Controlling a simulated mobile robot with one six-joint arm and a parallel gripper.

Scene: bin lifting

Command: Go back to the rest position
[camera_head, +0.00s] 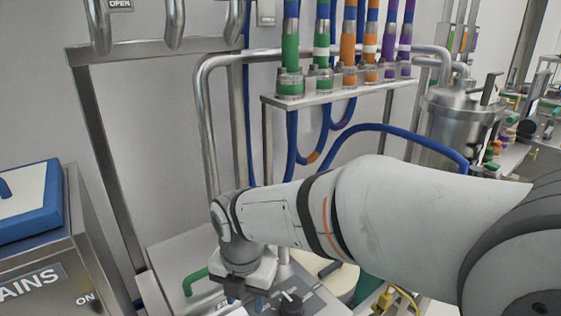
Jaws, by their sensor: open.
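My white and grey arm reaches in from the right edge across the lower middle of the view. Its wrist bends down, and my gripper (246,298) points downward near the bottom edge. It hangs over a light grey surface (175,262) beside a green handle (196,281). The jaws are small and dark here, and I see nothing held between them. Whether the fingertips touch anything below is hidden.
A metal rack (325,97) with several banded hoses stands behind my arm. A blue hose (395,130) loops toward a steel vessel (455,120) at the right. A steel box (60,265) with a blue-rimmed lid (30,205) is at the left. A dark knob (290,300) sits close right of my gripper.

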